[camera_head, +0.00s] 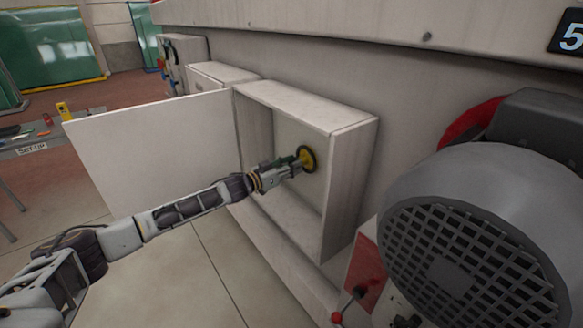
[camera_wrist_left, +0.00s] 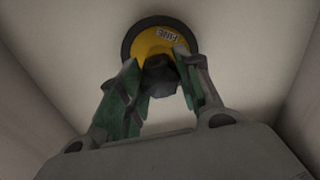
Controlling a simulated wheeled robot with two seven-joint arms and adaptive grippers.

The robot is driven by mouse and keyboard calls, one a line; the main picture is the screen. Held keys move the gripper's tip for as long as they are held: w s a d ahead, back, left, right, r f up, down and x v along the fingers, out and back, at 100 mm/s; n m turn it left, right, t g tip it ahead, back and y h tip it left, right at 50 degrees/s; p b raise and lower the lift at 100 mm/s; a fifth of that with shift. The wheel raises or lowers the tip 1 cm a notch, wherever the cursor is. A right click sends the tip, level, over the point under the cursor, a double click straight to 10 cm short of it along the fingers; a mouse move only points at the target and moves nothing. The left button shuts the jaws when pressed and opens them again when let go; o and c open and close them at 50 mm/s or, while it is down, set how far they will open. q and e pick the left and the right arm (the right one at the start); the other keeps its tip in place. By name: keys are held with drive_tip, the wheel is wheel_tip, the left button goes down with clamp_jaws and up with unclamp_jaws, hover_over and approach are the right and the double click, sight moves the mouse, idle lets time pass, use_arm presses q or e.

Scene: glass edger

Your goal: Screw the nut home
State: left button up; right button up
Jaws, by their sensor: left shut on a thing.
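A dark knob-like nut (camera_wrist_left: 160,78) sits in front of a round yellow disc with a black rim (camera_wrist_left: 158,42); the disc bears a label that reads "FINE" upside down. The disc also shows in the head view (camera_head: 308,158), on the back wall inside an open white cabinet (camera_head: 352,180). My left gripper (camera_head: 296,162) reaches into the cabinet. In the left wrist view its green-padded fingers (camera_wrist_left: 163,85) are closed around the nut from both sides. The thread behind the nut is hidden. My right gripper is not in view.
The cabinet door (camera_head: 150,150) stands open to the left. A large grey motor with a grille (camera_head: 470,240) is at the right. A red-knobbed lever (camera_head: 348,303) is below the cabinet. A table (camera_head: 40,148) stands at the far left.

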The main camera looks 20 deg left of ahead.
use_arm(q)
drive_tip(key=m+b, duration=0.5)
drive_tip(key=m, duration=1.6)
drive_tip(key=shift+m, duration=0.4)
drive_tip(key=o, duration=1)
drive_tip(key=shift+w, duration=0.1)
